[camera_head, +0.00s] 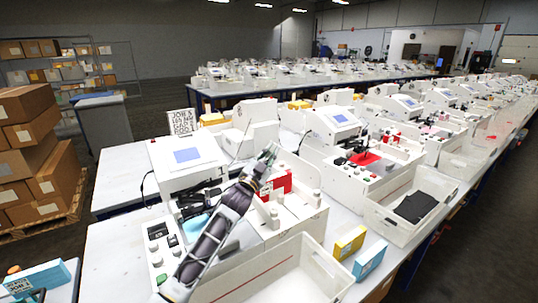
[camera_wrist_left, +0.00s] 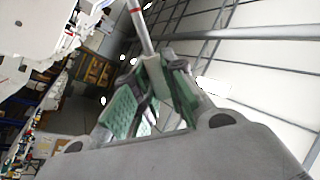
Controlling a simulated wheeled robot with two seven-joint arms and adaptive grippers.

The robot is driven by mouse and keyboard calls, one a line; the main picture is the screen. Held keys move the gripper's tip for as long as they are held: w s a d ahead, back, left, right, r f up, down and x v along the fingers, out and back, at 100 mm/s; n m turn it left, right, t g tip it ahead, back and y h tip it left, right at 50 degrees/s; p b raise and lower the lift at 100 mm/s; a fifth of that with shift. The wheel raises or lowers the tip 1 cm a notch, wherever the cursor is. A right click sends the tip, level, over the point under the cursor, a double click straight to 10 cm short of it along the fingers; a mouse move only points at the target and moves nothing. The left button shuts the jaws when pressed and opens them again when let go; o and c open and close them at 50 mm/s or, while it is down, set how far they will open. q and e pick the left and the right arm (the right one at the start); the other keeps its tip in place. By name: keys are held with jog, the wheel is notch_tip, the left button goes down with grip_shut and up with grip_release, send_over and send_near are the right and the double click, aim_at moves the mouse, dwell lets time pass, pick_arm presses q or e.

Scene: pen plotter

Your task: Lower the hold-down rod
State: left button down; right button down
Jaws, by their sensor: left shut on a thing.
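The hold-down rod shows in the left wrist view as a thin pale rod (camera_wrist_left: 141,30) with a red band near its upper end. My left gripper (camera_wrist_left: 155,85) is shut on it, its green pads on either side of a pale part of the rod. In the head view my left gripper (camera_head: 267,157) is raised above the near white pen plotter (camera_head: 290,222), to the right of its blue screen (camera_head: 187,155). My arm hides part of the plotter's middle, and the rod is hard to make out there. My right gripper is in neither view.
A white open bin (camera_head: 305,275) stands in front of the plotter. A yellow box (camera_head: 349,242) and a blue box (camera_head: 370,260) lie to its right. Another bin with dark sheets (camera_head: 415,206) stands further right. Stacked cartons (camera_head: 30,150) are at the far left.

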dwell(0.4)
pick_arm(q)
jog(key=c, duration=1.5)
grip_release()
jog(key=shift+o, duration=0.2)
jog(key=shift+s+f, duration=0.1)
jog(key=v, duration=1.1)
jog(key=shift+s+a, duration=0.15)
jog(key=shift+s, duration=0.2)
jog(key=shift+f, duration=0.15)
